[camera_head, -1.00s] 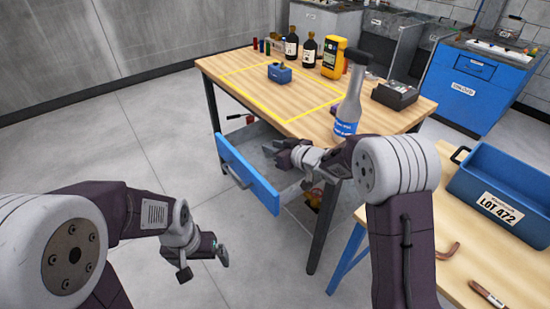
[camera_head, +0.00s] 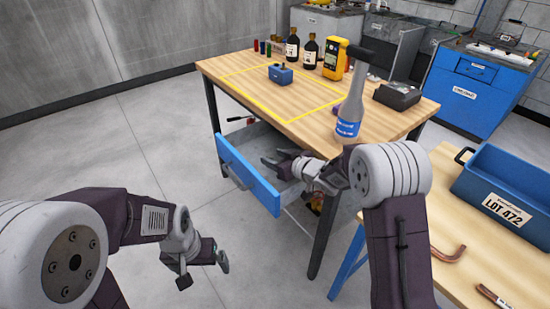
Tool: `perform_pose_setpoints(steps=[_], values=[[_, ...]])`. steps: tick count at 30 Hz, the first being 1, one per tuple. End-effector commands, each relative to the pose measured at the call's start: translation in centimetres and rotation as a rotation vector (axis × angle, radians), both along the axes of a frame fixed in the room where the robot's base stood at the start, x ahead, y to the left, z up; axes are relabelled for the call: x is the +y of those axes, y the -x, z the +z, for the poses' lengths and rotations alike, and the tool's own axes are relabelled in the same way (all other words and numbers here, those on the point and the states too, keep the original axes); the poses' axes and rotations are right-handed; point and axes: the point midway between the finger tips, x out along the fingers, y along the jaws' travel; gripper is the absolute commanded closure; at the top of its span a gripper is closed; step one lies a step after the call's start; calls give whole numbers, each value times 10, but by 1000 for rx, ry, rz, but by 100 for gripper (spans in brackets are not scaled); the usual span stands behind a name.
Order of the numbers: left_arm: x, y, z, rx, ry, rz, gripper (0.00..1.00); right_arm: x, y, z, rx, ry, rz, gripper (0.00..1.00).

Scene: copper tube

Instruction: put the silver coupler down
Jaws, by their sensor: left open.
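My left gripper (camera_head: 204,272) hangs open and empty over the floor, apart from the table and drawer. My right gripper (camera_head: 272,160) is over or inside the open blue-fronted drawer (camera_head: 246,174) under the wooden table. Its fingers point left, toward the drawer front. Whether they are parted or closed on something is too small to tell. I cannot make out a silver coupler in this view; the drawer's inside is partly hidden by my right arm.
The wooden table (camera_head: 300,118) has a yellow taped area with a blue block (camera_head: 280,74) in it. A side bench holds a blue LOT 472 bin (camera_head: 507,199) and copper pieces (camera_head: 449,255). Floor at left is clear.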

Motion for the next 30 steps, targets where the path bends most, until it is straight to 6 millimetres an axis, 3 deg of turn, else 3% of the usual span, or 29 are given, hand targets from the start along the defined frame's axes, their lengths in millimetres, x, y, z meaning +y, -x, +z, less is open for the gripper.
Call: perform_pose_setpoints(steps=[8, 21, 30], values=[[0, 0, 4, 0, 0, 0, 0, -3, 2, 7, 0, 0, -1, 52], [0, 0, 26, 0, 0, 0, 0, -55, 74, 44, 0, 0, -3, 52], [0, 0, 28, 0, 0, 0, 0, -66, 90, 50, 0, 0, 0, 52]])
